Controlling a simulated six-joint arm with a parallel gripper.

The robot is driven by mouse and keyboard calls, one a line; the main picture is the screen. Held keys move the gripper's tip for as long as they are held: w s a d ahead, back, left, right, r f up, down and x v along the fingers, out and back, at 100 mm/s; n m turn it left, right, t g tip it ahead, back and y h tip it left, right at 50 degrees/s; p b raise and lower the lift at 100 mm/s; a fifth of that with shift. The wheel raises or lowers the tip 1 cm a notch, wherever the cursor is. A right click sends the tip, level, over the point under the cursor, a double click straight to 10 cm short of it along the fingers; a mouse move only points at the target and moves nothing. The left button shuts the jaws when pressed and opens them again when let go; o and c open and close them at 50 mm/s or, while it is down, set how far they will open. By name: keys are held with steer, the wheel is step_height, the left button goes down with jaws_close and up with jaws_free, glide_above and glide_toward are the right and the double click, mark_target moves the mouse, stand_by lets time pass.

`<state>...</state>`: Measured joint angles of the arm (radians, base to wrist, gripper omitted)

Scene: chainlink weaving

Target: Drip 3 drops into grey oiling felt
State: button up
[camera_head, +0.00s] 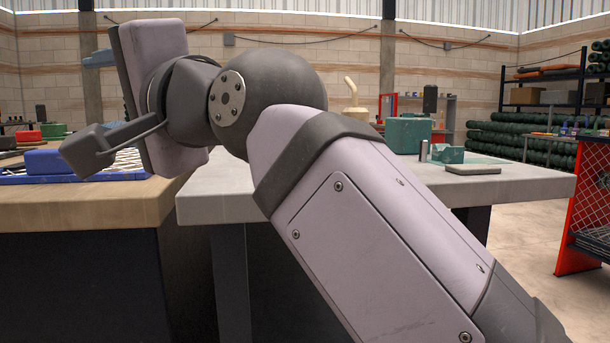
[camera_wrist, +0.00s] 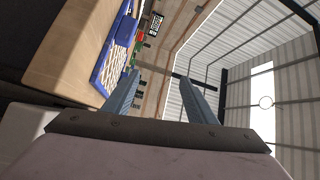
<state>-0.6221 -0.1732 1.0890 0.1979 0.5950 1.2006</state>
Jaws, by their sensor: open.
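A cream spouted can (camera_head: 353,114) stands behind my arm in the head view, its lower part hidden; it may be the dripper. A flat grey pad (camera_head: 473,170) lies near the right end of the grey table; I cannot tell whether it is the oiling felt. My gripper (camera_wrist: 161,77) is open, with nothing between its two blue-grey fingers in the wrist view. It is raised at the upper left of the head view, well apart from the can and the pad. My arm hides the middle of the grey table.
A blue tray (camera_head: 20,178) with white mesh lies on the wooden bench (camera_head: 80,212) at left. A green machine block (camera_head: 408,135), a small green fixture (camera_head: 447,153) and a grey cylinder (camera_head: 424,149) stand on the grey table (camera_head: 530,186). A red mesh rack (camera_head: 590,195) stands at right.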

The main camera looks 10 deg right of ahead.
mark_target(362, 114)
steer(key=s+d+r+n+t+h+b, duration=0.1)
steer(key=d+r+n+t+h+b, duration=0.3)
steer(key=d+r+t, duration=0.65)
steer(key=s+d+f+n+g+h+b, duration=0.1)
steer(key=d+f+g+h+b, duration=0.15)
steer(key=d+f+h, duration=0.55)
steer(key=s+d+f+n+g+h+b, duration=0.15)
steer(key=d+f+g, duration=0.25)
steer(key=d+f, duration=0.55)
steer(key=shift+w+d+r+p, duration=0.4)
steer(key=shift+w+r+p, duration=0.15)
steer(key=shift+w+p, duration=0.5)
steer(key=shift+w+d+r+p, duration=0.45)
steer(key=shift+w+p, duration=0.25)
steer(key=shift+w, duration=0.6)
steer(key=shift+w+d+r+p, duration=0.35)
steer(key=shift+w+r+p, duration=0.25)
steer(key=shift+w+p, duration=0.45)
steer(key=shift+w+f, duration=0.2)
steer(key=shift+w, duration=0.55)
steer(key=c, duration=1.3)
